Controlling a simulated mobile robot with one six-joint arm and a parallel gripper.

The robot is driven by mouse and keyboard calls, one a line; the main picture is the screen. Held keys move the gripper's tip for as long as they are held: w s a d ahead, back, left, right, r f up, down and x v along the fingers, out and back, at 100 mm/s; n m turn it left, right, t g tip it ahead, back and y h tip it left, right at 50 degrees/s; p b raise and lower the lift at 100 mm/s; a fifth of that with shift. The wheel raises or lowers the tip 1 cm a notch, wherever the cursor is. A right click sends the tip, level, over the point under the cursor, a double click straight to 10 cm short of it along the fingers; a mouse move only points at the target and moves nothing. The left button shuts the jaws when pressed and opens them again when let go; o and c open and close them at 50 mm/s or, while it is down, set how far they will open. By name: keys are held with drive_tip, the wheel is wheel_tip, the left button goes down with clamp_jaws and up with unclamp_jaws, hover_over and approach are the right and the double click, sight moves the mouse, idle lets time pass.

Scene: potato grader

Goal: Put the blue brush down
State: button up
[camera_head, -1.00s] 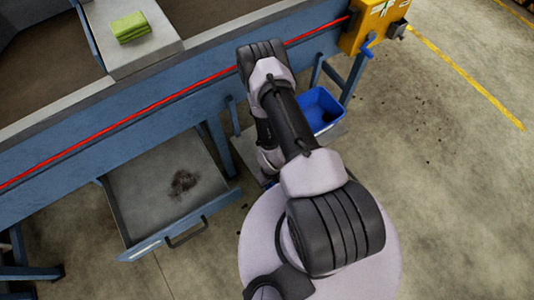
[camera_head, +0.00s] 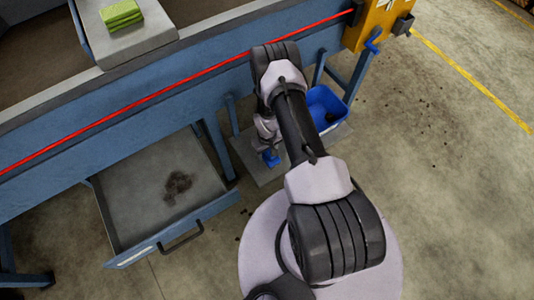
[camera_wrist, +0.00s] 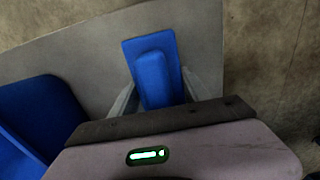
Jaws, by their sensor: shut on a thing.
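The blue brush (camera_wrist: 153,72) is between the two fingers of my gripper (camera_wrist: 162,98) in the wrist view. My gripper is shut on its raised blue back. The brush is over or on a grey plate (camera_wrist: 95,55); I cannot tell whether it touches. In the head view a small blue part of the brush (camera_head: 271,158) shows below my arm, above the grey plate (camera_head: 262,176). My arm hides most of my gripper there.
An open drawer (camera_head: 130,215) with a dark dirt pile is at left. A green cloth (camera_head: 121,14) lies on the machine ledge above. Open floor lies at right.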

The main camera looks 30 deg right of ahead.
drive_tip(key=shift+f, duration=0.2)
drive_tip(key=o, duration=1.6)
drive_tip(key=shift+r, duration=0.1)
wheel_tip(320, 180, up, 12)
drive_tip(key=p, duration=0.4)
drive_tip(key=shift+r, duration=0.1)
drive_tip(key=w+a+r+m+t, duration=0.1)
drive_tip(key=w+a+r, duration=0.15)
drive_tip(key=r, duration=1.05)
drive_tip(key=w+a+r+m+t, duration=0.1)
drive_tip(key=w+r, duration=0.2)
drive_tip(key=r, duration=1)
drive_tip(key=s+a+r+m+t, duration=0.1)
drive_tip(key=s+a+r, duration=0.2)
drive_tip(key=r, duration=0.5)
drive_tip(key=s+a+r+t, duration=0.1)
drive_tip(key=s+a+r, duration=0.25)
drive_tip(key=r, duration=0.45)
drive_tip(key=s+a+r+m+t+y, duration=0.1)
drive_tip(key=s+a+r, duration=0.2)
drive_tip(key=s, duration=0.5)
drive_tip(key=s+a+r+y, duration=0.1)
drive_tip(key=s+a+r, duration=0.2)
drive_tip(key=s+r, duration=0.3)
drive_tip(key=shift+s+a+r+m+t, duration=0.2)
drive_tip(key=shift+s+m+t, duration=0.2)
drive_tip(key=shift+s, duration=0.85)
